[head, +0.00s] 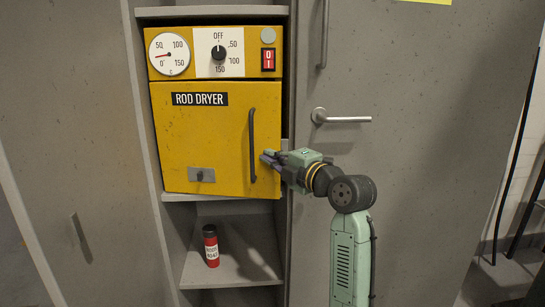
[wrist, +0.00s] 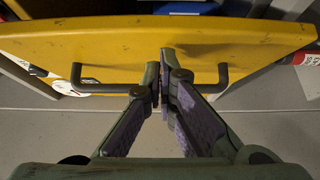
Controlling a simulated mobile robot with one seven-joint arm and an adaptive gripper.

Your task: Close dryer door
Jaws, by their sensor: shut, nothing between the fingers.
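The yellow dryer door (head: 205,140) carries the label ROD DRYER and covers the lower front of the dryer in the head view. Whether it sits flush or slightly ajar is hard to tell. Its dark bar handle (head: 252,135) is vertical near the right edge. In the wrist view the door (wrist: 120,45) fills the upper part, and the handle (wrist: 105,88) runs across, partly hidden by my fingers. My gripper (head: 267,160) is shut and empty, just right of the handle at the door's right side. Its fingertips (wrist: 165,55) are close to the door; contact is unclear.
The dryer's control panel (head: 190,53), with gauge and knob, is above the door. A red can (head: 211,245) stands on the shelf (head: 245,265) below. A tall grey cabinet door (head: 430,120) with a lever handle (head: 340,117) is right of the dryer, behind my arm.

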